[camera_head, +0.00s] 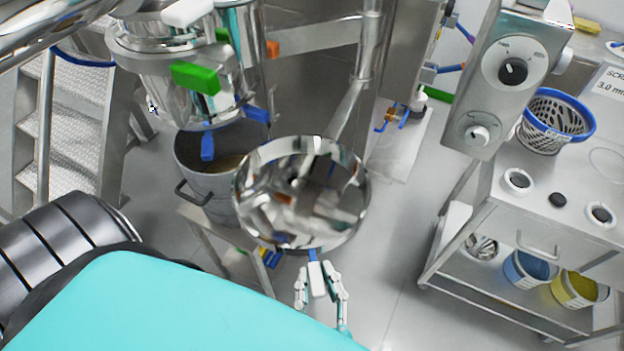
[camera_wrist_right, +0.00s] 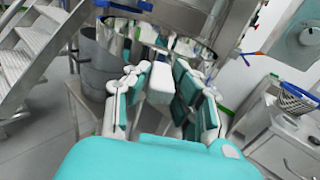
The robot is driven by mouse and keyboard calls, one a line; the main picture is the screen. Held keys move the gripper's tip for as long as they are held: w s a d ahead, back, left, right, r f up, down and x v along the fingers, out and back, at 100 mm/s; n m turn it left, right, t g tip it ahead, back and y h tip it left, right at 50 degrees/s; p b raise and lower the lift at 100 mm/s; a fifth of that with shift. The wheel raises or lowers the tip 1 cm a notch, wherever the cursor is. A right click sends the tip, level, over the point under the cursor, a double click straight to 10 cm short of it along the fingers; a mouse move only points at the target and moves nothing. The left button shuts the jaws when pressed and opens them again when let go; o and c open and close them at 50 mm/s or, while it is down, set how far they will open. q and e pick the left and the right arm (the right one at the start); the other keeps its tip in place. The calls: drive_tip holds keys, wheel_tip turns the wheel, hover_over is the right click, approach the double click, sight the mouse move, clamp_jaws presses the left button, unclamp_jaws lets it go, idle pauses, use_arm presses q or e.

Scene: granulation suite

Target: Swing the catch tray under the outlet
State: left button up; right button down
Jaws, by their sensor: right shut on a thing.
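The catch tray (camera_head: 262,205) is a round, shiny steel dish in the middle of the head view. It is to the right of the outlet (camera_head: 208,118), the steel underside of the machine with blue and green clips. A handle with a white grip (camera_head: 317,285) and a blue part points from the tray towards me. My right gripper (camera_head: 315,272) is shut on this grip, with a finger on each side. The right wrist view shows the white grip (camera_wrist_right: 160,84) between the fingers, below the tray rim (camera_wrist_right: 185,42). My left gripper is not in view.
A steel bucket (camera_head: 190,165) stands below the outlet, left of the tray. A steel post (camera_head: 350,105) rises behind the tray. A cart (camera_head: 560,175) with a blue-rimmed basket (camera_head: 548,130) stands at the right. Steps (camera_head: 70,130) are at the left. Floor shows between tray and cart.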

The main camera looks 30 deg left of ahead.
drive_tip(key=c, duration=1.4)
unclamp_jaws()
drive_tip(key=shift+r, duration=0.1)
drive_tip(key=shift+o, duration=1.2)
drive_tip(key=shift+s+d, duration=0.1)
drive_tip(key=shift+s, duration=0.25)
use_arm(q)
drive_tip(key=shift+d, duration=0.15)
use_arm(e)
drive_tip(key=v, duration=1.1)
drive_tip(key=shift+d, duration=0.25)
